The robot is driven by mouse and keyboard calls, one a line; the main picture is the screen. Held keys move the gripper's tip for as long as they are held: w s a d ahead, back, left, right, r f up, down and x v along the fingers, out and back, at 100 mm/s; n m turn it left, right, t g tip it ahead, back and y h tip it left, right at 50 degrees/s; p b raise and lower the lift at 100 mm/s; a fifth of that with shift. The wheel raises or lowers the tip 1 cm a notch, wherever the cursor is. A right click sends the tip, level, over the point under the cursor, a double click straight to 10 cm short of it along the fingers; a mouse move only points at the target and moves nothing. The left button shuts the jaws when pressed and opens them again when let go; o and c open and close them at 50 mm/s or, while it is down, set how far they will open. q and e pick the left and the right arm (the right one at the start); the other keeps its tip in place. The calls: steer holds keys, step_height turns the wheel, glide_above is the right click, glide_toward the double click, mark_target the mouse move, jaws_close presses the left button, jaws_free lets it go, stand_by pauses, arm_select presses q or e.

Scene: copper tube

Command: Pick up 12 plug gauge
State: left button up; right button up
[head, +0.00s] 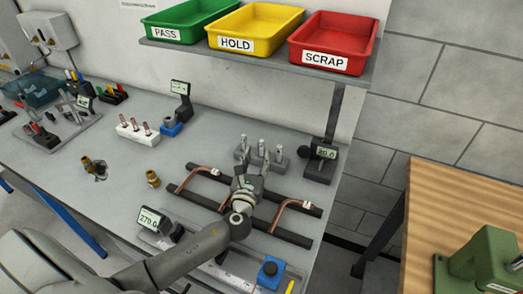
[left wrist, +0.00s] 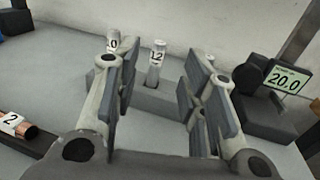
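The 12 plug gauge (left wrist: 156,58) stands upright in a grey holder block (left wrist: 165,97), its label reading 12 in the left wrist view. In the head view it appears to be the middle gauge (head: 261,147) of the row. My left gripper (head: 248,165) is open and empty in front of the holder. In the left wrist view its fingers (left wrist: 154,85) stand on either side of the gauge, which is farther off and not touched. A gauge (left wrist: 113,42) whose label ends in 0 is at left; another is partly hidden behind the right finger. My right gripper is out of view.
A display gauge reading 20.0 (head: 325,157) stands right of the holder. Bent copper tubes (head: 206,170) lie on dark rails (head: 290,236) beneath my left arm. A white block (head: 138,131) with copper pieces is at left. The PASS, HOLD and SCRAP trays sit on a shelf (head: 260,59) above.

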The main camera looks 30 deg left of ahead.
mark_target(261, 144)
arm_select(q)
steer(key=shift+f+p+x, duration=0.1)
steer(key=shift+p+x, duration=0.2)
steer(key=shift+x, duration=1.75)
steer(key=shift+f+p+x, duration=0.15)
steer(key=shift+p+x, duration=0.15)
steer(key=shift+x, duration=1.75)
steer(key=shift+s, duration=0.1)
steer(key=shift+c, duration=0.4)
jaws_close()
